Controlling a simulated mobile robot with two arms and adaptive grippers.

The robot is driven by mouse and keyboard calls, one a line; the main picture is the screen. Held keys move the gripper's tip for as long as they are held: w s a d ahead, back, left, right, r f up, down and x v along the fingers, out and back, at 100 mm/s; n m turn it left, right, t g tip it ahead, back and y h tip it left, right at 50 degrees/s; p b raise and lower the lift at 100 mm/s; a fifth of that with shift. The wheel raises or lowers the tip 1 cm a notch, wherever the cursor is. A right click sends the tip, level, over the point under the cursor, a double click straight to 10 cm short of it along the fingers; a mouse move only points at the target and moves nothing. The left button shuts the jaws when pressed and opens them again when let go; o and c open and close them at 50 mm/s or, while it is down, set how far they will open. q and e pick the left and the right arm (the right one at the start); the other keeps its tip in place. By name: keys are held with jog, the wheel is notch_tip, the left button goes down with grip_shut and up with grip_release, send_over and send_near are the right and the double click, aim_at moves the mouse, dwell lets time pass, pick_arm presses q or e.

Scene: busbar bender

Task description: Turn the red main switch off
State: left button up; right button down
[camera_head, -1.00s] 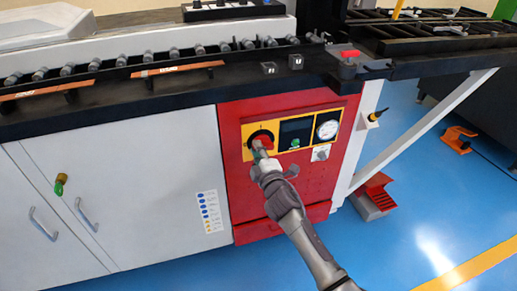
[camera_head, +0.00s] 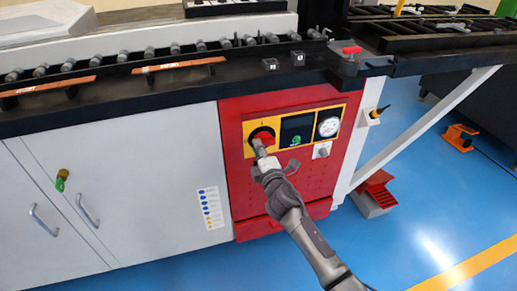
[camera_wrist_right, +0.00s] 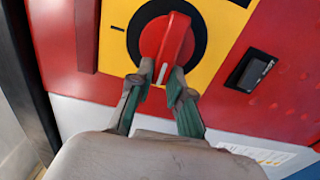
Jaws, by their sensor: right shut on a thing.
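The red main switch (camera_head: 264,137) is a rotary knob on a black disc in a yellow plate, on the red front panel of the machine. In the right wrist view the red knob (camera_wrist_right: 168,40) fills the top middle, with a white line at its lower end. My right gripper (camera_head: 262,152) reaches it from below. In the wrist view the right fingertips (camera_wrist_right: 160,80) are closed on both sides of the knob's lower end. In the head view the gripper partly covers the knob. My left gripper is not in view.
Right of the switch are a dark display (camera_head: 296,130), a round gauge (camera_head: 329,127) and a small grey switch (camera_head: 322,150). A black worktop edge (camera_head: 180,95) overhangs the panel. White cabinet doors (camera_head: 140,180) stand left. Blue floor (camera_head: 420,220) is open at right.

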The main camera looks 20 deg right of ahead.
jog(key=c, duration=1.1)
grip_release()
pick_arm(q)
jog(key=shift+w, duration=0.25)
pick_arm(e)
jog(key=s, duration=1.2)
jog(key=shift+d, duration=0.2)
